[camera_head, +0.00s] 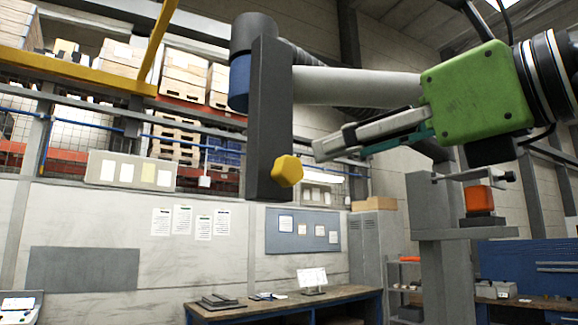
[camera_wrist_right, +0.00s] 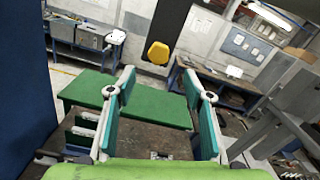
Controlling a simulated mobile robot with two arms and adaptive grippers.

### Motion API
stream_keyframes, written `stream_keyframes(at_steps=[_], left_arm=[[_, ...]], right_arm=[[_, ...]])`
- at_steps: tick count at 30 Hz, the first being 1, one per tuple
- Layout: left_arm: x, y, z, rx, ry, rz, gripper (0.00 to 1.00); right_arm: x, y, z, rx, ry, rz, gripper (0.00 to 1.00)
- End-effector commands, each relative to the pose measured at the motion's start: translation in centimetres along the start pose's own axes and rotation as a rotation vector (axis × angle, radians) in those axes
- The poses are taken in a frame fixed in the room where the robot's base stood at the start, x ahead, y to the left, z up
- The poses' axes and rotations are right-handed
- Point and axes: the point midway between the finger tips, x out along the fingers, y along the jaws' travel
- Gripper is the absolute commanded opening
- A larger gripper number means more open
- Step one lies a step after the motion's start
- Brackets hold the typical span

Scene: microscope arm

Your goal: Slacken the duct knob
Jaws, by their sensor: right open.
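The duct knob (camera_head: 287,171) is a yellow lobed knob on the lower end of a dark grey upright bar (camera_head: 268,120). In the right wrist view the knob (camera_wrist_right: 158,53) shows ahead of my fingers, above the gap between them. My right gripper (camera_head: 318,150) comes in from the right, with its tips just right of the knob in the head view and apart from it. The right wrist view shows the gripper (camera_wrist_right: 160,84) open and empty, its two green-padded fingers spread wide. My left gripper is in neither view.
A light grey duct tube (camera_head: 350,87) runs right from the bar, behind and above my right gripper. A grey post with an orange block (camera_head: 479,200) stands at the right. A workbench (camera_head: 290,305) stands below by the wall. The space around the knob looks clear.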

Motion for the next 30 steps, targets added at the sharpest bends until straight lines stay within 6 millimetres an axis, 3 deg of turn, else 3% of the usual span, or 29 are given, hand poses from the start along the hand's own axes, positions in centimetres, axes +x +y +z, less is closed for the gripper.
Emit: stream_keyframes(at_steps=[18, 24, 30], left_arm=[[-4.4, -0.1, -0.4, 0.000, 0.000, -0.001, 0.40], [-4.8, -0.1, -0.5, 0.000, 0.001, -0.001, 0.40], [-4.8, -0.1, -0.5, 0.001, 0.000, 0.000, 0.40]], right_arm=[[11.6, 0.2, 0.2, 0.002, 0.003, 0.008, 0.47], [13.1, 0.2, 0.0, 0.001, 0.001, 0.007, 0.47], [13.3, 0.2, -0.1, 0.000, 0.001, 0.006, 0.47]])
